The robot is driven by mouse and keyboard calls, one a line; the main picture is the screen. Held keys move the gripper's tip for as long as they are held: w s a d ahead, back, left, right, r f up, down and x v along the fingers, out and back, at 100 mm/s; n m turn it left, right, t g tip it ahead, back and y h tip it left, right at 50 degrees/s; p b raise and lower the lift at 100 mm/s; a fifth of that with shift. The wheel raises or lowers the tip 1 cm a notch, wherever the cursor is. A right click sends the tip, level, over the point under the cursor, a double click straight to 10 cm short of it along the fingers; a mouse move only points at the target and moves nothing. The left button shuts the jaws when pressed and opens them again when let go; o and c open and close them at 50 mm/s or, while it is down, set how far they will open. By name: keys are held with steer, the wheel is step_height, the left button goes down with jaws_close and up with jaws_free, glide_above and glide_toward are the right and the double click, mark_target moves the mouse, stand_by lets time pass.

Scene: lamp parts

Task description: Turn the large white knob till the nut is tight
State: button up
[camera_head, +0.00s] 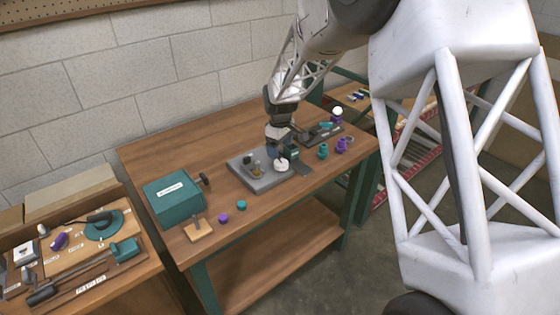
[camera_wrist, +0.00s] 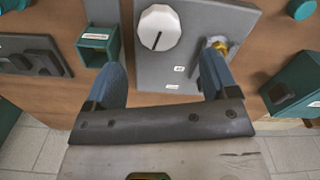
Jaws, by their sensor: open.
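The large white faceted knob (camera_wrist: 159,28) has a dark line on its face and sits on a grey plate (camera_wrist: 198,18). It also shows in the head view (camera_head: 281,166), at the plate's right part. A brass-coloured fitting (camera_wrist: 219,46) stands on the same plate, right of the knob in the wrist view and partly behind my right finger. I cannot make out the nut clearly. My gripper (camera_wrist: 161,60) is open, its blue fingers spread wide. Nothing is between them. The knob appears beyond the fingertips, apart from them. In the head view my gripper (camera_head: 274,152) is low over the plate, close to the knob.
A teal square holder (camera_wrist: 99,42) stands beside the plate, near my left finger. A teal box (camera_head: 173,201) and a small wooden stand (camera_head: 198,229) are at the left of the bench (camera_head: 150,150). Purple and teal parts (camera_head: 323,151) lie at the right. The back left bench top is clear.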

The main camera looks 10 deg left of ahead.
mark_target(280, 162)
steer(key=shift+f, duration=3.1)
steer(key=c, duration=0.9)
